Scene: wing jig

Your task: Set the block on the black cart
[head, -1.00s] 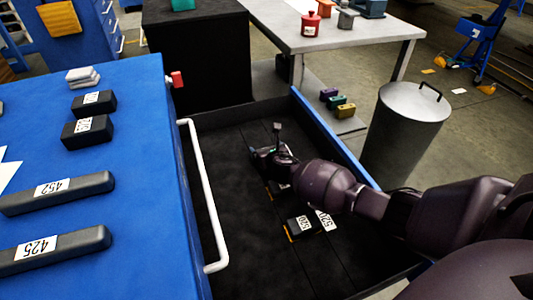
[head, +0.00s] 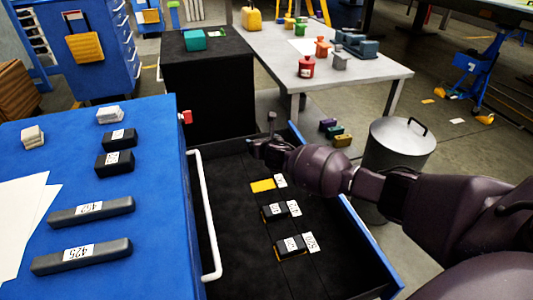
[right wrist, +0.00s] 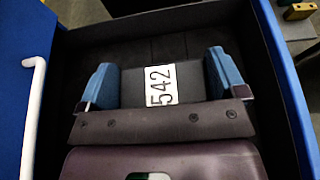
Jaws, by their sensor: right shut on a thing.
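In the head view my right gripper (head: 265,145) is over the far end of the open black-lined drawer; the block is hard to make out there. A black box-shaped stand (head: 207,88), apparently the black cart, is beyond the drawer with a teal box (head: 194,40) on top. My left gripper is not in view.
A white handle (head: 207,215) runs along the blue cabinet (head: 150,185). A grey bin (head: 400,148) and a white table (head: 370,72) stand right. The stand's top is mostly clear.

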